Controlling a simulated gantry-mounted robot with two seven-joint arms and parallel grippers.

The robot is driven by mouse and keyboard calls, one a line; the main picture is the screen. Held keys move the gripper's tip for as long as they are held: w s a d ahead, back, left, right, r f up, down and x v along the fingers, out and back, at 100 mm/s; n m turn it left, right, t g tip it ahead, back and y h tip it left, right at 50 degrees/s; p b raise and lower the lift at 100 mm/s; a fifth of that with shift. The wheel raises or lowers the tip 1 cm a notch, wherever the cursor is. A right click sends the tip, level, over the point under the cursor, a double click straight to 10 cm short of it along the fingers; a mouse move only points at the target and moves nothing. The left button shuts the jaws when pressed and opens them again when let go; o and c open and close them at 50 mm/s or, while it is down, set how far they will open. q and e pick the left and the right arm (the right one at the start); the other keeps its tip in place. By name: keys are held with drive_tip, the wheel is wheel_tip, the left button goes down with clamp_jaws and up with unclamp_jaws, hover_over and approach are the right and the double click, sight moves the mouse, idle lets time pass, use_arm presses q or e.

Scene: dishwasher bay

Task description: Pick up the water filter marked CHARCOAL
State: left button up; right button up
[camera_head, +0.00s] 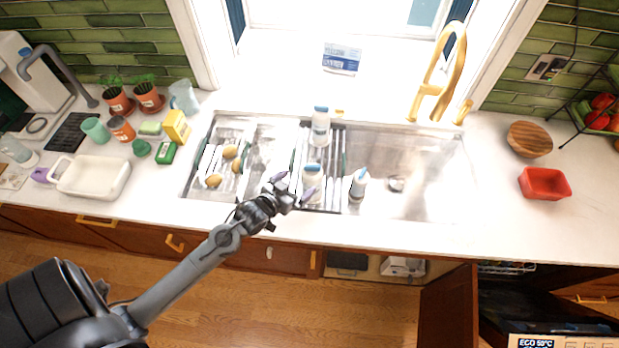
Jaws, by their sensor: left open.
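Three white cylinders with blue tops, which look like the water filters, stand around the drying rack over the sink. One filter (321,128) is at the back of the rack. Another filter (313,174) is at the rack's front, and a third filter (358,184) is right of it by the sink basin. Their markings are too small to read, so I cannot tell which one says CHARCOAL. My left gripper (293,186) is open and empty, its purple fingertips just left of and partly in front of the front filter. I cannot tell whether they touch. My right gripper is out of view.
A dark slatted rack (333,160) spans the sink's middle. Potatoes lie in the left basin (203,132); the right basin (430,160) is mostly clear. A gold faucet (437,80) rises behind. A wooden bowl (529,139) and red bowl (545,184) stand at right. A cabinet door (447,310) hangs open below.

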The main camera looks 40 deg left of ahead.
sight(306, 176)
use_arm(q)
drive_tip(key=x, duration=0.5)
drive_tip(key=shift+r, duration=0.1)
drive_tip(key=shift+d+p+x, duration=0.2)
drive_tip(key=shift+p+x, duration=0.15)
drive_tip(key=shift+x, duration=2.35)
drive_tip(key=shift+d, duration=0.1)
drive_tip(key=shift+c, duration=0.3)
drive_tip(key=c, duration=1.7)
drive_tip(key=shift+c, duration=0.3)
